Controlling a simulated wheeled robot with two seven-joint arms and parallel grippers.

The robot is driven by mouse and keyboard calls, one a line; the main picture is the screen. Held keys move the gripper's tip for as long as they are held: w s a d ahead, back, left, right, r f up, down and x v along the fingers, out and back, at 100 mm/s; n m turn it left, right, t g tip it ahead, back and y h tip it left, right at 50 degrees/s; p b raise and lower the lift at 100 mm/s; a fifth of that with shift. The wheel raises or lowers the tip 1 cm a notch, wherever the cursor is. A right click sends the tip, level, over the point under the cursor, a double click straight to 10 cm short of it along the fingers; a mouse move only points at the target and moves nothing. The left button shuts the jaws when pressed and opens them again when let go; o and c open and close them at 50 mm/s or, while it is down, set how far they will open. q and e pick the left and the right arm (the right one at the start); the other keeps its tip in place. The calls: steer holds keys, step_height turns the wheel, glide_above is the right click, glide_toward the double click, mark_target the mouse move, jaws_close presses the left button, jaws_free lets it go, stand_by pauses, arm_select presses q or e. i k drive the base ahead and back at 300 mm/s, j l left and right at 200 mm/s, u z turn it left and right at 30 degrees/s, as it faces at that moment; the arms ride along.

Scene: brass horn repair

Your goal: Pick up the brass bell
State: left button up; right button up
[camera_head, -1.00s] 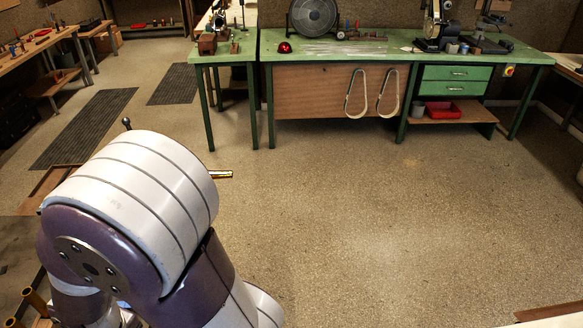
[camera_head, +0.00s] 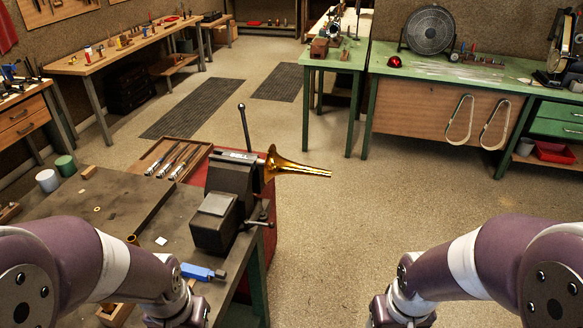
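The brass bell (camera_head: 300,168) is a shiny golden cone lying roughly level at the right side of a dark bench vise (camera_head: 228,190). Its flared end is on the left against the vise and its narrow end points right, out over the floor. I cannot tell whether the vise jaws hold it. My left arm comes in at the lower left and my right arm at the lower right. Both run off the bottom edge, so neither gripper shows. Both arms are apart from the bell in the picture.
A wooden tray (camera_head: 168,172) with several tools lies left of the vise. A blue tool (camera_head: 200,272) lies on the near bench (camera_head: 112,212). A green bench (camera_head: 470,72) with a fan (camera_head: 430,30) stands behind. The floor (camera_head: 400,190) right of the bell is open.

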mark_target(275, 165)
steer(key=i+l, duration=0.55)
steer(key=i+l+u, duration=0.2)
steer(key=u, duration=0.2)
steer(key=i+l+u, duration=0.2)
steer(key=u, duration=0.25)
steer(key=i+l+u, duration=0.15)
steer(key=l+u, duration=0.25)
